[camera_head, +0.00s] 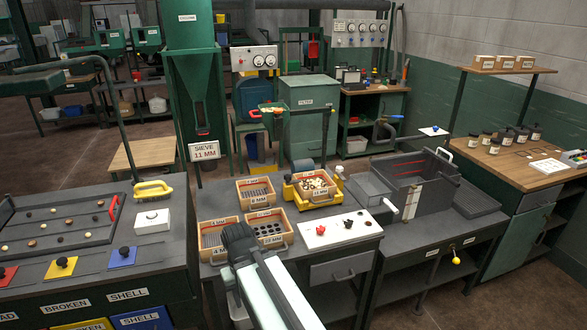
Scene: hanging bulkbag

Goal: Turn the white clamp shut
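I cannot tell for sure which part is the white clamp. A small white lever (390,206) stands at the left front of the dark grey box (405,180) on the right-hand bench. A white handle (444,154) shows on that box's right end. My black gripper (238,238) is at the front edge of the middle bench, left of both white parts and well apart from them. My arm hides part of the bench front. The fingertips are too dark and small to show whether they are open or shut. No hanging bag can be made out clearly.
Wooden sieve trays (268,228) sit just beyond my gripper. A white panel with red and black knobs (340,229) lies between it and the grey box. A yellow-framed tray (312,186) stands behind. A green column (198,90) rises at the back. The floor at lower right is clear.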

